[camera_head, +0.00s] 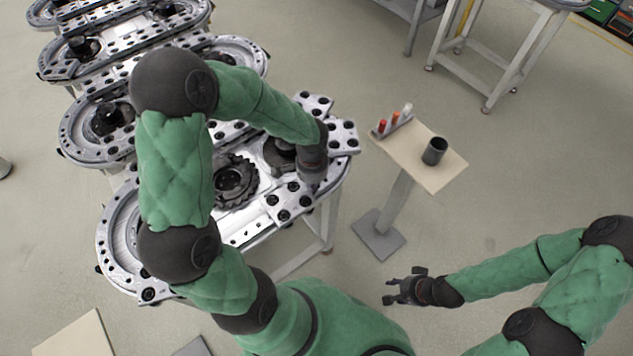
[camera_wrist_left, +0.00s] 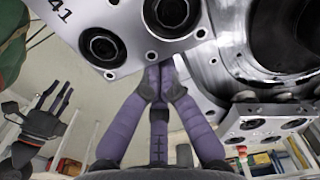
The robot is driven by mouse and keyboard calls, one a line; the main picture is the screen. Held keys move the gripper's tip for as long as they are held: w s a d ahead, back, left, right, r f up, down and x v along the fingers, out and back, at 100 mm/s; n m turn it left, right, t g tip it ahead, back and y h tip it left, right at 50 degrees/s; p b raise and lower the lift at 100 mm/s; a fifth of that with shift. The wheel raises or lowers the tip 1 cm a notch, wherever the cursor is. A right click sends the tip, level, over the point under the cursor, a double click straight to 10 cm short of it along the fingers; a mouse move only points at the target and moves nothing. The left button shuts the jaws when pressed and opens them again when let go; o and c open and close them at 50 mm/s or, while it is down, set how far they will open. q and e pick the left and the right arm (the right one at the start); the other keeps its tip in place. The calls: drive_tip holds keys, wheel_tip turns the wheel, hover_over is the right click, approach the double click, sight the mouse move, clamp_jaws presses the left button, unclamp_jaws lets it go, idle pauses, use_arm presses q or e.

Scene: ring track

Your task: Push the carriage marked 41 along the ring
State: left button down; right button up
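In the left wrist view, the carriage marked 41 (camera_wrist_left: 112,35) is a pale metal plate with dark round rollers or bolts, filling the top left. My left gripper (camera_wrist_left: 160,82) has its purple fingers drawn together, with the tips at the plate's lower edge. Whether they touch is unclear. In the head view, my left wrist reaches down onto the near ring's right end, beside a plate (camera_head: 288,202) that looks like this carriage; its number is not legible there. My right gripper (camera_head: 408,288) is open and empty, away from the ring.
Another carriage (camera_head: 342,138) sits further along the ring, also in the wrist view (camera_wrist_left: 265,122). The ring track (camera_head: 112,245) has a toothed wheel (camera_head: 236,182) inside. A small stand (camera_head: 432,172) with a dark cup (camera_head: 434,151) is at right. Open floor lies between.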

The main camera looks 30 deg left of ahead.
sight(290, 201)
use_arm(q)
drive_tip(key=shift+s+a+f, duration=0.1)
drive_tip(key=shift+s+a, duration=0.2)
drive_tip(key=shift+s, duration=0.4)
drive_tip(key=s, duration=0.2)
drive_tip(key=s+a, duration=0.1)
drive_tip(key=s, duration=0.1)
drive_tip(key=s+a, duration=0.1)
drive_tip(key=s, duration=0.1)
drive_tip(key=shift+a, duration=0.2)
